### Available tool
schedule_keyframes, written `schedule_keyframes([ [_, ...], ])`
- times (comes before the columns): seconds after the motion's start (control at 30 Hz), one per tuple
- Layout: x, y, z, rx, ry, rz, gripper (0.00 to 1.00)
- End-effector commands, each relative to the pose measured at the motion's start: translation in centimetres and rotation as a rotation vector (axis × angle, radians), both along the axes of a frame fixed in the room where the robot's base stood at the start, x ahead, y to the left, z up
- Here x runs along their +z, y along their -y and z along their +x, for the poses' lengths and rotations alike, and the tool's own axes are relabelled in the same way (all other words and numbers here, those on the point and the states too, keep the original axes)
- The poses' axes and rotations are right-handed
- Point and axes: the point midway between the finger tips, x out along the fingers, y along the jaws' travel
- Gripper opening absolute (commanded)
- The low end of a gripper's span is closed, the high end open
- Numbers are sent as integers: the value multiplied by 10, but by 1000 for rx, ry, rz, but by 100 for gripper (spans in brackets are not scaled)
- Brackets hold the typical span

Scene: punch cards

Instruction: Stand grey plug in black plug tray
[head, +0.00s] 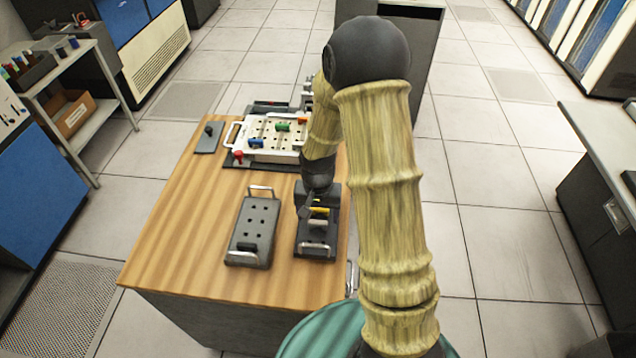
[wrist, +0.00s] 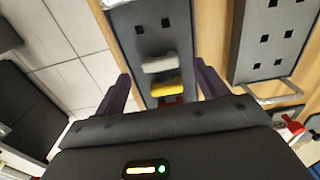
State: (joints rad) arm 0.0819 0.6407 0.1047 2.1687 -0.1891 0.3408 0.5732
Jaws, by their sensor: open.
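The grey plug (head: 317,223) lies across the right-hand dark tray (head: 316,252), beside a yellow plug (head: 320,210). In the wrist view the grey plug (wrist: 159,63) and the yellow plug (wrist: 166,88) are side by side, with a red plug (wrist: 170,100) partly hidden. My gripper (head: 307,207) is open above this tray. In the wrist view its fingers (wrist: 162,76) stand apart on either side of the plugs, touching neither. A second dark tray (head: 262,211) with square holes is to the left and holds a black plug (head: 247,247).
A white board (head: 272,140) with coloured plugs stands at the back of the wooden table (head: 175,225). Both dark trays have metal handles. A small dark plate (head: 208,139) lies at the back left. The table's left side is clear.

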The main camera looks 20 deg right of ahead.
Motion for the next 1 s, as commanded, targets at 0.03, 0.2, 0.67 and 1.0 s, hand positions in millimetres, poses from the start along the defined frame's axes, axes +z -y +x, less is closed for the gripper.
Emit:
schedule_keyframes([
  [0.03,11,0,1,-1,4,0,73],
  [0.2,44,0,1,-1,6,0,73],
  [0.67,130,0,1,-1,3,0,73],
  [1.0,144,0,0,0,-1,0,73],
])
